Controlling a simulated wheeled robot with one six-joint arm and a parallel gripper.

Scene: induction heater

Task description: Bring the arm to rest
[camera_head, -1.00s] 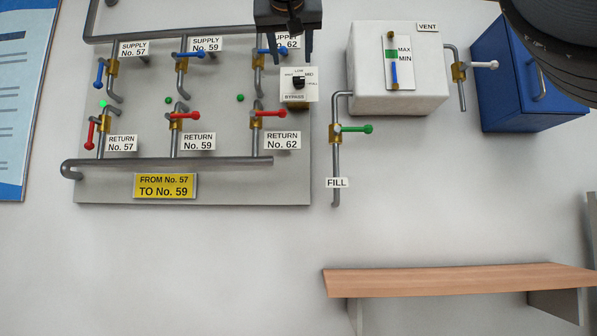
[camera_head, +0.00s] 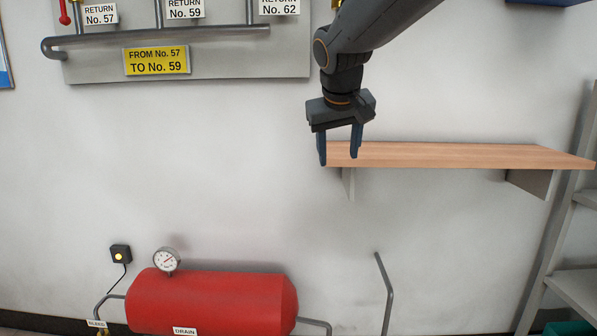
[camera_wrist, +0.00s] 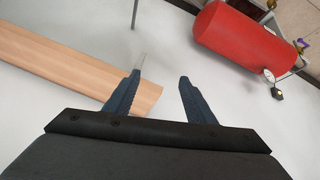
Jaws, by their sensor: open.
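My gripper (camera_head: 339,158) hangs from my dark arm in the head view, its two blue fingers pointing down and spread apart with nothing between them. It is in front of the left end of the wooden shelf (camera_head: 460,155); whether a finger touches the shelf cannot be told. In the wrist view my gripper (camera_wrist: 158,88) also shows open and empty, with the shelf (camera_wrist: 70,68) to the left, partly behind the left finger. The red tank (camera_wrist: 243,40) is at the upper right there, apart from the fingers.
The red tank (camera_head: 212,302) with a gauge (camera_head: 166,261) is low at the left. A pipe panel with a yellow sign (camera_head: 156,61) is at the upper left. A grey pipe (camera_head: 385,292) stands below the shelf. A grey rack (camera_head: 575,230) is at the right. The wall between is clear.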

